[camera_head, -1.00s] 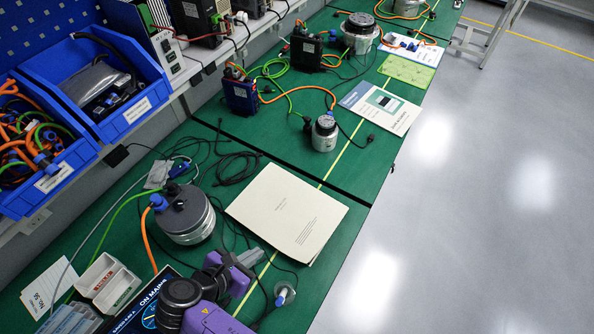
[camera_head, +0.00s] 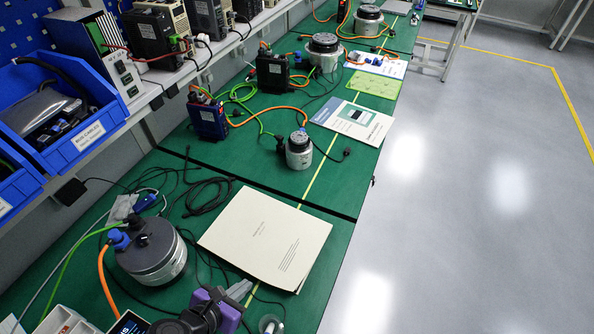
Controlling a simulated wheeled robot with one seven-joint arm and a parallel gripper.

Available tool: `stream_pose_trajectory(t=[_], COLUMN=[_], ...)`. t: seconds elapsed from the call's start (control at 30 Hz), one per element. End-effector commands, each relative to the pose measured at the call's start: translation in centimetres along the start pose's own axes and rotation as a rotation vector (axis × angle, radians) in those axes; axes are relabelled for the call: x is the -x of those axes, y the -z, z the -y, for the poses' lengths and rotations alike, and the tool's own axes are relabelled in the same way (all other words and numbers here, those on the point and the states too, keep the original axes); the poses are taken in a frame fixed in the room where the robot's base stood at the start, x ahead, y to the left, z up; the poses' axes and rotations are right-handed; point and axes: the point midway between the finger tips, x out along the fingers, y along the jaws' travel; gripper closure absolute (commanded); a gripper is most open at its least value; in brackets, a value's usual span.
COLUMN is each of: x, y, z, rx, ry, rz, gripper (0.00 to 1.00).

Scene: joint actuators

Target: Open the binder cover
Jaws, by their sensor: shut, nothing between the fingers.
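The binder (camera_head: 262,238) is a flat cream folder with small dark print on its cover. It lies closed on the green bench, with one long edge near the bench's front side. My purple arm enters at the bottom of the view, and my gripper (camera_head: 239,290) is grey, shut and empty. Its tips are close to the binder's lower edge in the picture. I cannot tell whether they touch it. The lower part of my arm is cut off by the frame.
A round grey motor (camera_head: 152,252) with orange and green cables stands left of the binder. A smaller silver motor (camera_head: 299,150) and a printed sheet (camera_head: 353,121) lie beyond it. Black cables (camera_head: 208,193) run behind the binder. Open grey floor (camera_head: 440,230) is at the right.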

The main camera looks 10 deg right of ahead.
Motion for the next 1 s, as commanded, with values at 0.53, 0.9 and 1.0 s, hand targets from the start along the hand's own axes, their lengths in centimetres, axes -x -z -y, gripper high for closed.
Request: stream_pose_trajectory(t=[0.53, 0.9, 1.0], x=[-1.1, 0.8, 1.1], y=[-3.6, -5.8, -6.4], z=[-0.1, 0.0, -0.1], rx=[-0.002, -0.003, -0.003], ry=[-0.002, -0.001, -0.002], rz=[0.002, 0.001, 0.001], gripper=[1.00, 1.00, 1.00])
